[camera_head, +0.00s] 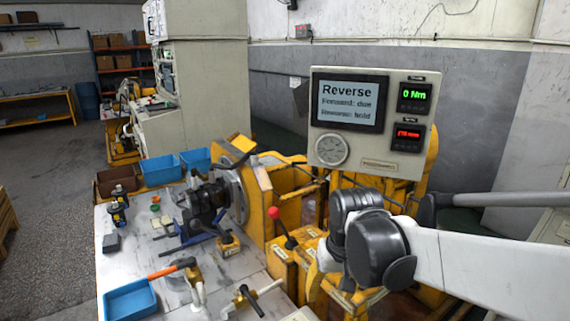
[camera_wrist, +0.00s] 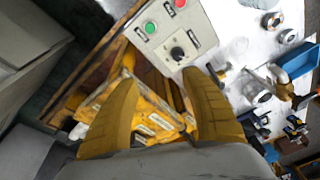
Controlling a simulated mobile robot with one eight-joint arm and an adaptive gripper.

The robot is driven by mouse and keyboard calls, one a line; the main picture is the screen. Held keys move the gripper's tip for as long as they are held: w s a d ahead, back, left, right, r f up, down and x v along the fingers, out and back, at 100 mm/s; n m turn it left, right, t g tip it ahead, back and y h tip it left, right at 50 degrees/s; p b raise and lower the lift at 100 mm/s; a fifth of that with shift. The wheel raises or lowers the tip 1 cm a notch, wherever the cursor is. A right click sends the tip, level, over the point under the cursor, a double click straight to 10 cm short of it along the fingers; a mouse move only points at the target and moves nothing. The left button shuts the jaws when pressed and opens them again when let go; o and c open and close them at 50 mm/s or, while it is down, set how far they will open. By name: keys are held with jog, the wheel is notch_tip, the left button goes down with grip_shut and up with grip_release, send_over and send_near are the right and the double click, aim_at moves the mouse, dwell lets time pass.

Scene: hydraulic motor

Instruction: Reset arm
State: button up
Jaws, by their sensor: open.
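My gripper (camera_wrist: 160,79) shows in the wrist view with its two yellow fingers spread apart and nothing between them. Below and between the fingers lies yellow machinery (camera_wrist: 150,118), with a control box (camera_wrist: 172,25) bearing a green button, a red button and a black knob just beyond the fingertips. In the head view my arm (camera_head: 470,262) reaches in from the right, its dark joint in front of the yellow test stand (camera_head: 262,195). My gripper cannot be made out there. The hydraulic motor (camera_head: 207,200) appears to be the dark unit at the stand's flange.
A display panel (camera_head: 400,155) reading "Reverse" and "0 Nm" stands behind my arm. A red-knobbed lever (camera_head: 273,213) stands close to its left. Open floor lies at far left.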

jog(key=s+d+r+m+t, duration=0.1)
jog(key=s+d+r+t, duration=0.2)
jog(key=s+d, duration=0.6)
jog(key=s+t, duration=0.2)
jog(key=s, duration=0.2)
jog(key=shift+r+h, duration=0.2)
jog(key=shift+h, duration=0.2)
